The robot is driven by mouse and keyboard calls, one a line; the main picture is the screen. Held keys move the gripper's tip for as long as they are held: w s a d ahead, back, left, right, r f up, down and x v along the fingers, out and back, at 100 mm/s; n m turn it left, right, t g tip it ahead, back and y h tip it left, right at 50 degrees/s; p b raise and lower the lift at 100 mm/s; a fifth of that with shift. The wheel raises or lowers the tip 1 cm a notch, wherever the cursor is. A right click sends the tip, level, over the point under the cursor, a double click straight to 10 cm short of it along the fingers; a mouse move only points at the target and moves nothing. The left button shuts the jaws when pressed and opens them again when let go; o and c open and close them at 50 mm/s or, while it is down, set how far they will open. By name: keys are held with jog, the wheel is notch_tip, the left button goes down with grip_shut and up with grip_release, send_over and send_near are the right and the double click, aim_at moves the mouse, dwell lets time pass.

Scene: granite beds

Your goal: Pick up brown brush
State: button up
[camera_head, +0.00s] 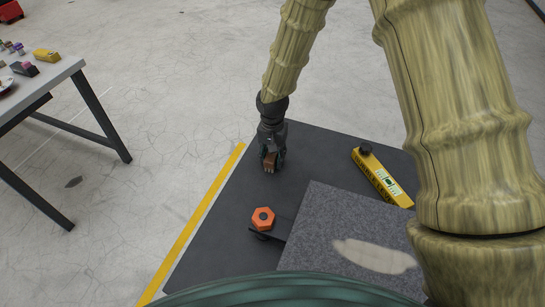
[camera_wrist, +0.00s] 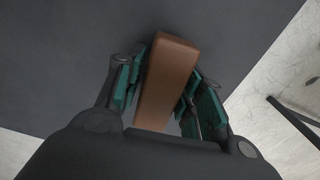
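The brown brush (camera_wrist: 168,80) shows in the wrist view as a plain brown block between my gripper's two fingers. My gripper (camera_wrist: 161,85) has dark fingers with green pads, one on each side of the brush and very near its sides. I cannot tell whether both pads press on it. In the head view my gripper (camera_head: 271,160) points down over the dark mat, with the brush (camera_head: 270,163) showing small and brown at the fingertips. Its underside is hidden, so I cannot tell whether it rests on the mat.
The dark mat (camera_head: 222,225) has a yellow strip along its left edge. An orange hexagonal piece (camera_head: 263,218), a grey granite slab (camera_head: 325,222) and a yellow level (camera_head: 381,175) lie nearby. A table (camera_head: 45,78) with small items stands at left. Floor beyond the mat is clear.

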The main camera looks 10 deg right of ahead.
jog(key=c, duration=0.5)
jog(key=shift+r+b, duration=0.4)
jog(key=shift+r, duration=4.65)
jog(key=o, duration=0.4)
jog(key=c, duration=0.3)
jog(key=shift+f+b, duration=1.45)
jog(key=shift+f, duration=3.4)
jog(key=o, duration=1)
jog(key=shift+r, duration=0.1)
jog(key=shift+p, duration=0.3)
